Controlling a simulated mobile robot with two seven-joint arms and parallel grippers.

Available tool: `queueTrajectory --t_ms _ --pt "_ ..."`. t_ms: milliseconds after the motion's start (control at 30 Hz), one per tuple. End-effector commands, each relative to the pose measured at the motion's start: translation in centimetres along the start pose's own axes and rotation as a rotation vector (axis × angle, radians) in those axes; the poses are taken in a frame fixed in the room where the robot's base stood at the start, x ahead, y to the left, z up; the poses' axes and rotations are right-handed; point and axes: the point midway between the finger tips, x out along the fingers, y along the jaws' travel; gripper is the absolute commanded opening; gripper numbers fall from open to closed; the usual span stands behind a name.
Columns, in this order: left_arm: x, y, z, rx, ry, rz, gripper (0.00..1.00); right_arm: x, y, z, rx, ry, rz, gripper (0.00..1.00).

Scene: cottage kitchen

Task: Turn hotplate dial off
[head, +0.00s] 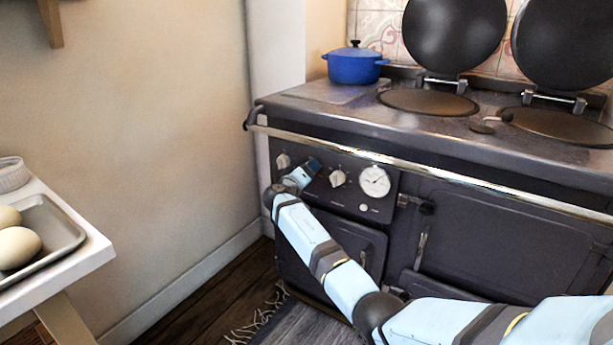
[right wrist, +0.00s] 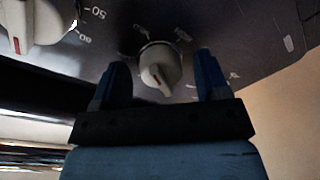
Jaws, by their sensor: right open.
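The range's front panel carries a white left dial (head: 283,161) and a second white dial (head: 338,178) to its right. In the right wrist view one dial (right wrist: 158,68) sits between the finger tips of my right gripper (right wrist: 158,72), with clear gaps on both sides. Its red-marked pointer points down in that view. My left gripper is not in view.
A round gauge (head: 375,181) and small knob (head: 363,208) are right of the dials. A metal rail (head: 420,168) runs above the panel. A blue pot (head: 354,65) stands on the range.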

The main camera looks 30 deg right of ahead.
Motion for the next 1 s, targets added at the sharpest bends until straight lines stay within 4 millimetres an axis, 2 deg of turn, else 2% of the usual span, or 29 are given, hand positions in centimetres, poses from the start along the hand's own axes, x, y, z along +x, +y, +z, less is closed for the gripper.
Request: queueTrajectory --t_ms 233,400,467,767,1000 --pt "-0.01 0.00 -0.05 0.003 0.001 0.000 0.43 0.07 0.01 0.02 0.000 0.000 0.000 0.68" --pt "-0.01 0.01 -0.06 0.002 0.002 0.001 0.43 0.05 0.00 0.03 0.000 0.000 0.000 0.29" --pt "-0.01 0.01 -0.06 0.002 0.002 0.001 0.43 0.05 -0.01 0.03 0.000 0.000 0.000 0.19" --pt "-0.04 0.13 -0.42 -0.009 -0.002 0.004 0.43 0.04 0.10 -0.05 -0.031 -0.002 -0.002 0.19" --pt "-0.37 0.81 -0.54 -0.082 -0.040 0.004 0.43 0.04 0.33 -0.24 -0.156 -0.009 -0.010 0.19"
